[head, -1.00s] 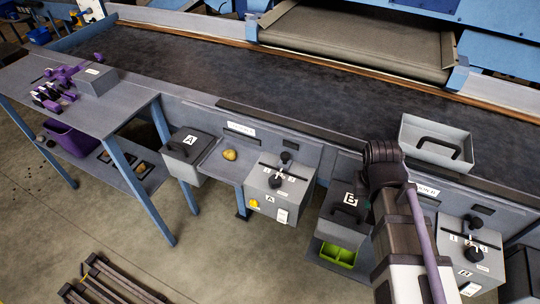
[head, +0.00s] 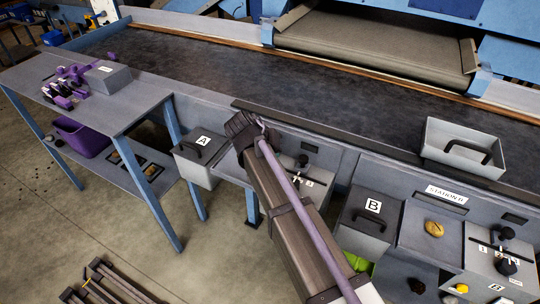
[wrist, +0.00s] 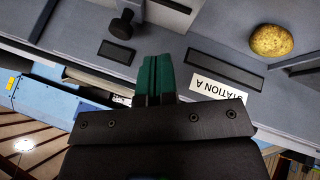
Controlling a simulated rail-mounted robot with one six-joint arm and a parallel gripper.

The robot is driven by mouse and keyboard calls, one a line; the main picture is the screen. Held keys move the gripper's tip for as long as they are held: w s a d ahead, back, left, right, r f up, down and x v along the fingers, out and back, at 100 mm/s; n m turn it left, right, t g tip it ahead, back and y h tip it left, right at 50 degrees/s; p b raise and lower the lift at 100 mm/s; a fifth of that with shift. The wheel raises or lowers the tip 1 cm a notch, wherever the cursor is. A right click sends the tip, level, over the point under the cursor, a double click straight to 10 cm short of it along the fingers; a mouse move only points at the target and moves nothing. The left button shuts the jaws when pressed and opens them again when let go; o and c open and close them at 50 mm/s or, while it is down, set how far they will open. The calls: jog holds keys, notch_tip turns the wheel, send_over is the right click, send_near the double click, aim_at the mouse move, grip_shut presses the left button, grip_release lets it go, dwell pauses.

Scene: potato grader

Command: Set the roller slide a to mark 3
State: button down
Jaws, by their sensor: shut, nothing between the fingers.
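The station A roller slide box (head: 318,197) is grey, with a black knob (head: 303,160) on top and number marks, of which 3 is readable. My arm covers its left part, so the slide's setting cannot be read. In the wrist view a black knob (wrist: 122,25) stands upper left of my gripper (wrist: 155,62), apart from it. The green fingers are together and empty, beside the upside-down station A label (wrist: 218,87). In the head view the fingers are hidden behind my arm.
A potato (wrist: 271,40) lies right of the fingers in the wrist view. Bin A (head: 203,147) stands left of my arm, bin B (head: 370,212) right. Station B's slide box (head: 490,262) is farther right. A grey tray (head: 462,150) sits at the conveyor (head: 200,80) edge.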

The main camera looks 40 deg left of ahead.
aim_at(306, 177)
jog(key=b+x, duration=0.1)
jog(key=x, duration=0.1)
jog(key=b+x, duration=0.1)
jog(key=x, duration=0.2)
jog(key=shift+s+f+b, duration=0.15)
jog(key=shift+s+b, duration=0.15)
jog(key=shift+b, duration=0.1)
jog(key=w+d, duration=0.3)
jog(key=shift+w+d, duration=0.2)
jog(key=shift+d, duration=0.65)
jog(key=shift+w+d, duration=0.2)
jog(key=shift+d, duration=0.6)
jog(key=shift+w+d, duration=0.2)
jog(key=shift+d, duration=0.65)
